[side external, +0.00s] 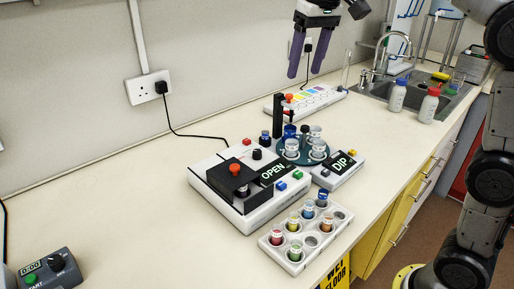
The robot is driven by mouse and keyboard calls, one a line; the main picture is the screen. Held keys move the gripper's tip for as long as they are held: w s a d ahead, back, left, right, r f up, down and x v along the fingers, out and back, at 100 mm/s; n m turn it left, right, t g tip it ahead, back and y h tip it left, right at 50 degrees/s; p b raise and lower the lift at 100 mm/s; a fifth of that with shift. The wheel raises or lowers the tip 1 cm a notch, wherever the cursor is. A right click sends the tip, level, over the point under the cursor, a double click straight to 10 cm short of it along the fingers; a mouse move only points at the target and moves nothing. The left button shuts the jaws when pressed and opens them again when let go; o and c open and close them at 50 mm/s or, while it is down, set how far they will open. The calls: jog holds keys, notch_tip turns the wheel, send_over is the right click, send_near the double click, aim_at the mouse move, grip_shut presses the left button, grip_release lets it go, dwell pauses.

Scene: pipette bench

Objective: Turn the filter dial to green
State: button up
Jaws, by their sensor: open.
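My gripper (304,74) is at the top centre of the side view, with two purple fingers apart and pointing down. It hangs empty in the air, in front of the wall in the picture. A white instrument with a black lid (218,200) stands on the bench and shows "OPEN" on its display (272,172). It has a small black knob (257,154), a red button (247,141), a blue button (282,186) and a green button (297,174). I cannot tell for certain that the knob is the filter dial, nor which colour it points at.
A "DIP" device (344,181) and a teal carousel of cups (318,157) stand right of the instrument. A rack of coloured vials (286,259) is in front. A strip with coloured patches (330,92) lies behind, near the sink (447,100).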

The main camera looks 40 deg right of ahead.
jog(key=w+f+g, duration=0.1)
jog(key=w+f, duration=0.4)
jog(key=w, duration=0.4)
jog(key=g, duration=0.1)
send_near(257, 151)
notch_tip(257, 151, down, 9)
jog(key=shift+w+d+r, duration=0.1)
jog(key=shift+d, duration=0.05)
grip_shut()
